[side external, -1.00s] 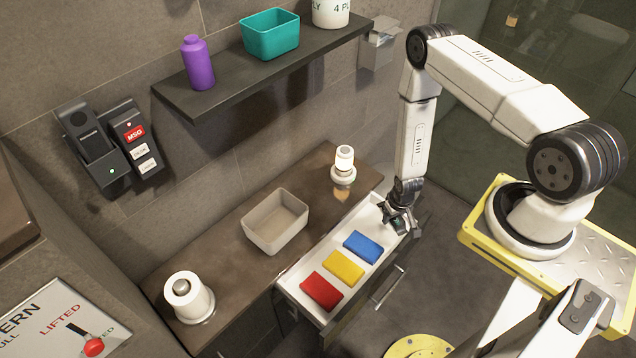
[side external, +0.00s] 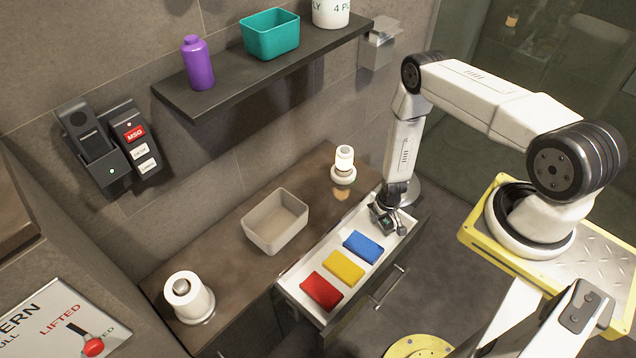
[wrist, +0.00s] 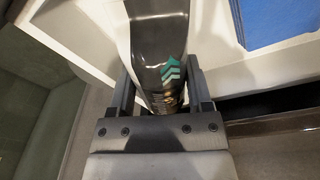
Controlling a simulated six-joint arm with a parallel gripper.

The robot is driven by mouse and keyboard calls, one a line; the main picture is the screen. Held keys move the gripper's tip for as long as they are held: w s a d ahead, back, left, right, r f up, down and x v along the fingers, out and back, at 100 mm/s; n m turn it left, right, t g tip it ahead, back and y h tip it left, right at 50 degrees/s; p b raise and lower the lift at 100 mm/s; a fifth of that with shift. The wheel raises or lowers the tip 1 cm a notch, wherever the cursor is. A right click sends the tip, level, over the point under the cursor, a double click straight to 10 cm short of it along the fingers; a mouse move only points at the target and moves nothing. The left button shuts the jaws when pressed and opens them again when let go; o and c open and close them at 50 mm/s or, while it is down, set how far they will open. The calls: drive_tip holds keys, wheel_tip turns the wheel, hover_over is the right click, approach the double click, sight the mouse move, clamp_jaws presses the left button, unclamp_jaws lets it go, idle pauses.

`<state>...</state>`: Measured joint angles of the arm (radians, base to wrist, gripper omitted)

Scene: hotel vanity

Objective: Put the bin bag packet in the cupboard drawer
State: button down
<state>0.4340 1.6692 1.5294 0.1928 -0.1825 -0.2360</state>
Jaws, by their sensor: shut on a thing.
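My gripper (wrist: 160,92) is shut on a glossy dark packet (wrist: 158,50) with teal chevrons, taken as the bin bag packet. In the side view my gripper (side external: 388,222) is at the far right end of the open white cupboard drawer (side external: 312,257), over or just inside it. The packet is mostly hidden there, and I cannot tell whether it touches the drawer floor. Blue (side external: 363,247), yellow (side external: 344,267) and red (side external: 322,291) packets lie in a row in the drawer. The blue packet also shows at the wrist view's upper right (wrist: 275,22).
A beige open bin (side external: 276,222), a white roll on a stand (side external: 189,297) and a small lamp (side external: 344,165) stand on the brown counter (side external: 235,262). A shelf (side external: 262,65) hangs above. A round grey thing (side external: 411,192) is partly hidden behind my arm.

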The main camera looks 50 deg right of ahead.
sight(381, 221)
drive_tip(key=shift+f, duration=1.55)
drive_tip(key=shift+f, duration=0.15)
unclamp_jaws()
drive_tip(key=shift+r, duration=0.2)
drive_tip(key=shift+s+a+r, duration=0.15)
drive_tip(key=shift+s+r, duration=0.05)
drive_tip(key=shift+r, duration=1.75)
drive_tip(key=shift+s+a+r, duration=0.15)
drive_tip(key=shift+a+r, duration=0.05)
drive_tip(key=shift+r, duration=1.8)
drive_tip(key=shift+s+a+r, duration=0.15)
drive_tip(key=shift+s+r, duration=0.05)
drive_tip(key=shift+r, duration=1.75)
